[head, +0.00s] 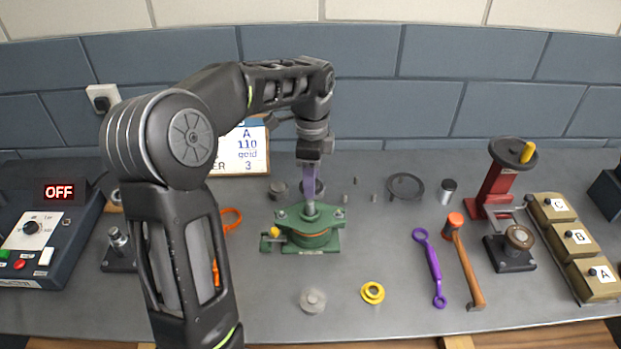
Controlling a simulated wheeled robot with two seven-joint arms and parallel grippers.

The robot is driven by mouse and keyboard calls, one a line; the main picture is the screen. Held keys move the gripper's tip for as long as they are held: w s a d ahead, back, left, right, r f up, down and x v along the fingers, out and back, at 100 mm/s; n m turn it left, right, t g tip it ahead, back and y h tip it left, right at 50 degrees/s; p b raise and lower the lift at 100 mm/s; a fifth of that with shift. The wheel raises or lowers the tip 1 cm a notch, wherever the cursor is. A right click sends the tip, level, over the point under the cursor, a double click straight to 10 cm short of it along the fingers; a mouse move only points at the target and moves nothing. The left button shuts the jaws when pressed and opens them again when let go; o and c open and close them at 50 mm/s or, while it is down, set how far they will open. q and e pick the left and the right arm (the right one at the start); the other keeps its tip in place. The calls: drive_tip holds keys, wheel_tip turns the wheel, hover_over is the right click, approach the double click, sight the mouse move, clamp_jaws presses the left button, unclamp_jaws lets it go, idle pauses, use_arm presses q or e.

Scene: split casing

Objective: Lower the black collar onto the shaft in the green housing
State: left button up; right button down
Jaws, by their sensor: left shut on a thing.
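The green housing (318,243) stands on the bench at centre, with a short grey upright part (310,209) at its middle that looks like the shaft. My left gripper (314,158) is directly above it, pointing down and shut on a narrow purple piece (309,183). The lower end of this piece meets or overlaps the grey part; contact cannot be told. A dark ring (320,187) shows partly behind the purple piece; whether it is the black collar is unclear. My right gripper is not in view.
A yellow ring (372,292) and a clear-grey disc (312,300) lie in front of the housing. A purple spanner (431,268), a hammer (465,262) and a red stand (496,190) are to the right. A control box (40,240) is at left. My left arm covers the bench left of centre.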

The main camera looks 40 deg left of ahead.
sight(311, 201)
use_arm(q)
drive_tip(key=shift+a+f, duration=0.15)
wheel_tip(311, 201, down, 4)
drive_tip(key=b, duration=0.3)
drive_tip(key=shift+r, duration=0.4)
idle(0.5)
drive_tip(key=shift+f, duration=0.2)
idle(0.6)
drive_tip(key=shift+f+b, duration=0.8)
drive_tip(key=shift+f, duration=0.7)
drive_tip(key=shift+f, duration=0.2)
drive_tip(key=o, duration=1.4)
